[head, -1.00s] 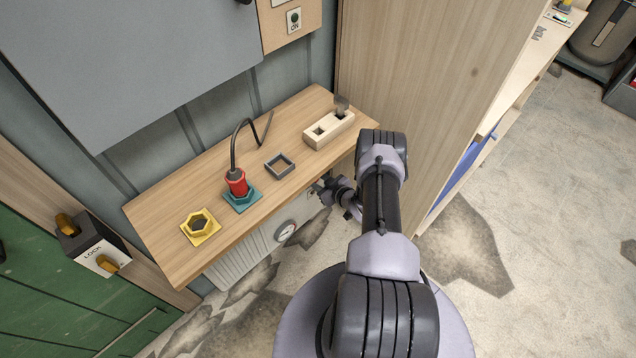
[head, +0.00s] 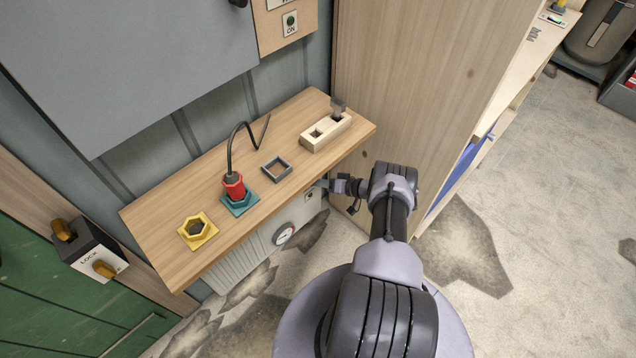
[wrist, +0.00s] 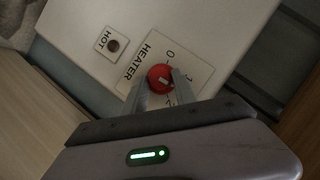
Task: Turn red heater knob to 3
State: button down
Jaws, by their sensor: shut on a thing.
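The red heater knob (wrist: 160,77) sits on a pale plate marked HEATER (wrist: 186,68) in the wrist view. A 0 and parts of other numbers show on the plate, but I cannot tell which number the knob points at. My gripper (wrist: 159,83) has one finger on each side of the knob and is shut on it. In the head view my gripper (head: 322,184) is at the heater front (head: 250,252), just below the shelf edge. The knob is hidden there.
A small plate marked HOT (wrist: 105,43) with a dark lamp is near the knob. A round gauge (head: 284,234) is on the heater. The wooden shelf (head: 160,215) overhangs it, holding several fixtures and a red plug (head: 233,186). A tall wooden panel (head: 400,80) stands at right.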

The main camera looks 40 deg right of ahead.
jog(key=shift+d+m+y, duration=0.1)
jog(key=shift+m+y, duration=0.4)
dwell(0.4)
jog(key=c, duration=1)
grip_release()
jog(key=p+v, duration=0.2)
jog(key=v, duration=1.5)
jog(key=shift+s+f, duration=0.2)
jog(key=shift+d, duration=0.15)
